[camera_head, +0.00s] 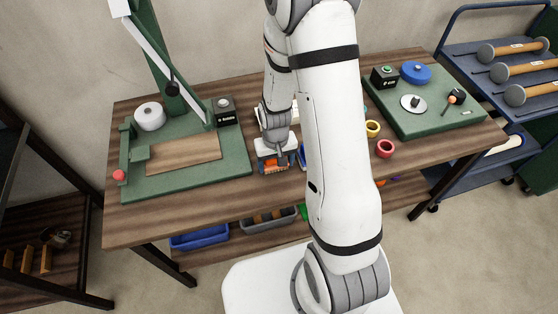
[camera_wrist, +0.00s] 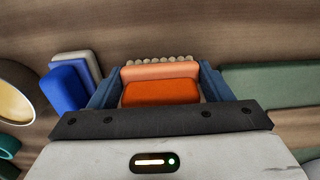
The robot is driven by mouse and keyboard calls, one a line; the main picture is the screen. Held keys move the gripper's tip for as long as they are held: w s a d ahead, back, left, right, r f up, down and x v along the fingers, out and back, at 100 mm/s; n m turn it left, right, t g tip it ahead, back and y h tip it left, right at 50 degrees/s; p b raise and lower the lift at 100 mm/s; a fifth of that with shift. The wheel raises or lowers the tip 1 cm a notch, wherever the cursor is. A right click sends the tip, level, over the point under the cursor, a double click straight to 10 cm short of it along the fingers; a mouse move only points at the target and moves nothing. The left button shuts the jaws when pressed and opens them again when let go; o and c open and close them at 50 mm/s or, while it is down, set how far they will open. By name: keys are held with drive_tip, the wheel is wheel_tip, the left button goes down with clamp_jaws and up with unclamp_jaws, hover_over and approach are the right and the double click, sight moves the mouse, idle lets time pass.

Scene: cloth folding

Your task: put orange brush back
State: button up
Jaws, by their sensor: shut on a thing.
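The orange brush (camera_wrist: 160,90) is between the two blue fingers of my gripper (camera_wrist: 160,88) in the wrist view, with a row of pale bristle tufts along its far edge. My gripper is shut on it. In the head view my gripper (camera_head: 277,163) is low over the wooden table, just right of the green board, and the orange of the brush (camera_head: 270,167) shows between its fingers. I cannot tell whether the brush touches the table.
A green board (camera_head: 235,171) with a wooden plate and lever stands left. Yellow (camera_head: 373,129) and red (camera_head: 384,148) rings lie to the right, before another green board (camera_head: 430,122). Blue (camera_head: 199,238) and grey bins sit on the lower shelf. My arm hides the table's middle.

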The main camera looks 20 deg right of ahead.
drive_tip(key=shift+f+b, duration=0.6)
drive_tip(key=shift+f, duration=0.05)
drive_tip(key=o, duration=1.1)
drive_tip(key=shift+r, duration=0.15)
drive_tip(key=shift+r, duration=3.8)
drive_tip(key=s+r+t, duration=0.1)
drive_tip(key=s+r, duration=0.5)
drive_tip(key=r, duration=0.3)
drive_tip(key=s+d+r+t, duration=0.1)
drive_tip(key=s+r+t, duration=0.1)
drive_tip(key=s+r, duration=0.5)
drive_tip(key=v, duration=0.3)
drive_tip(key=shift+w+r, duration=0.2)
drive_tip(key=shift+r, duration=0.15)
